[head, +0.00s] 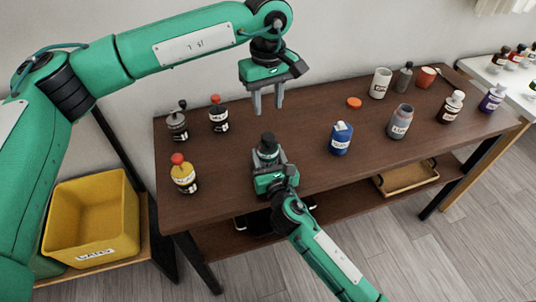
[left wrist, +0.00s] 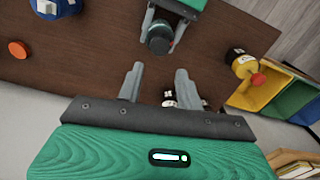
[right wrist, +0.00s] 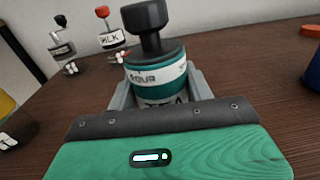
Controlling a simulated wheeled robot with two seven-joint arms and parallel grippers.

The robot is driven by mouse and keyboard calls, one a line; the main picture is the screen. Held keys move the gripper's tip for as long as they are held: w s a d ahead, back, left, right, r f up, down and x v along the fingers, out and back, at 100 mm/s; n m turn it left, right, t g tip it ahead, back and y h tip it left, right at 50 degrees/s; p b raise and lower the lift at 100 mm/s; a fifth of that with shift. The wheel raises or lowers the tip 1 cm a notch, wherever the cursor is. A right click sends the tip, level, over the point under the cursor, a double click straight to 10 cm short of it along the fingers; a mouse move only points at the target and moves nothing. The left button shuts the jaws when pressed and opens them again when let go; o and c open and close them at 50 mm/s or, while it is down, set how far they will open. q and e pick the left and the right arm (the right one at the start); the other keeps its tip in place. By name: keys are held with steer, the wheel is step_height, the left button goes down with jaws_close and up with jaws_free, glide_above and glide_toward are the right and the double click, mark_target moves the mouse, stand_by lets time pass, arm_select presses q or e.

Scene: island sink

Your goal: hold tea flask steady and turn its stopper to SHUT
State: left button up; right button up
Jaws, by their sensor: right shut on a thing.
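The tea flask (right wrist: 172,96) stands upright on the table, with a partly hidden label that seems to read TEA. Its stopper has a black knob (right wrist: 146,18) and a teal-and-white band showing POUR in the right wrist view. In the head view the stopper's dark top (head: 267,145) shows above my right gripper (head: 269,161), which is shut around the flask body. My left gripper (head: 266,110) is open and empty, pointing down above and behind the flask. In the left wrist view the flask top (left wrist: 160,36) lies beyond its open fingers (left wrist: 158,70).
A milk bottle (right wrist: 111,38) with a red top and a dark-topped bottle (head: 177,124) stand at the back left. A yellow bottle (head: 184,175) stands front left, a blue bottle (head: 341,139) to the right. An orange lid (head: 354,102) lies behind; several containers stand farther right.

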arm_select(q)
steer(key=o, duration=0.4)
steer(key=shift+a, duration=0.1)
steer(key=n+g+h, duration=0.2)
steer(key=n+h, duration=0.2)
steer(key=n, duration=0.4)
glide_toward(268, 135)
steer(key=shift+n, duration=0.3)
steer(key=x, duration=0.8)
steer(key=shift+f, duration=0.25)
steer(key=shift+c, duration=0.5)
steer(key=c, duration=0.9)
